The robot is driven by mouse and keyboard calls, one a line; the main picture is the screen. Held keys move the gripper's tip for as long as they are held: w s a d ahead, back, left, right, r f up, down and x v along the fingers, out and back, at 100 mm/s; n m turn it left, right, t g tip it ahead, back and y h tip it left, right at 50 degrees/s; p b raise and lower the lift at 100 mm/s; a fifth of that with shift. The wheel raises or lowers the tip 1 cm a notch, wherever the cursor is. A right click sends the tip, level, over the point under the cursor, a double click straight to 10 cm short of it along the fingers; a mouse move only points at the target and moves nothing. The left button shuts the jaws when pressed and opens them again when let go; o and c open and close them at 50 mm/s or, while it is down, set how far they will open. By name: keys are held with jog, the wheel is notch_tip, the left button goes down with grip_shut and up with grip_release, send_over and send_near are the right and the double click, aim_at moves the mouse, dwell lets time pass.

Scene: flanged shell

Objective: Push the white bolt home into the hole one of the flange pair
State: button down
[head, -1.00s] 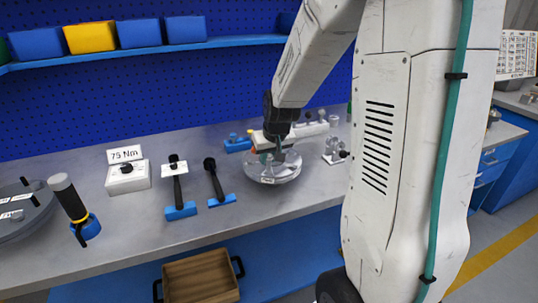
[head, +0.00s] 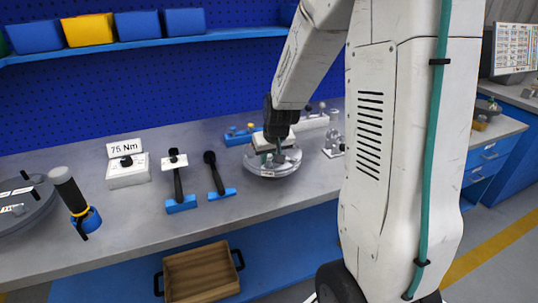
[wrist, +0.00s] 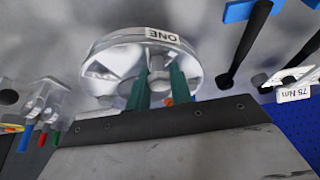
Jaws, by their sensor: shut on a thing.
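The flange pair (head: 284,168) is a round grey metal disc on the bench, below my gripper (head: 271,157) in the head view. In the wrist view the flange (wrist: 103,66) shows spoke-like openings and a label (wrist: 162,36) reading ONE at its far rim. The two green fingers of my gripper (wrist: 160,92) reach down over the near middle part of the flange. They are shut on a small pale piece between them, apparently the white bolt (wrist: 158,84). The fingers hide most of it. I cannot tell how deep it sits or whether it is in hole one.
A white 75 Nm box (head: 128,172) is further left. A clear fixture (head: 334,146) stands close on the right. A wooden crate (head: 201,277) is below the bench's front edge.

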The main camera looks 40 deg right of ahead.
jog(key=shift+f, duration=0.1)
jog(key=c, duration=1.2)
grip_release()
jog(key=shift+o, duration=0.2)
jog(key=v, duration=0.7)
jog(key=shift+r, duration=0.35)
jog(key=shift+s+a, duration=0.1)
jog(key=shift+s, duration=0.05)
jog(key=s+a+r+n+g, duration=0.1)
jog(key=s+a+r, duration=0.2)
jog(key=s+a, duration=0.2)
jog(key=s+a+r+n+g, duration=0.1)
jog(key=s+a+r, duration=0.2)
jog(key=s, duration=0.8)
jog(key=s+a+r+n+g+y, duration=0.1)
jog(key=s+a+r, duration=0.2)
jog(key=s+a, duration=0.5)
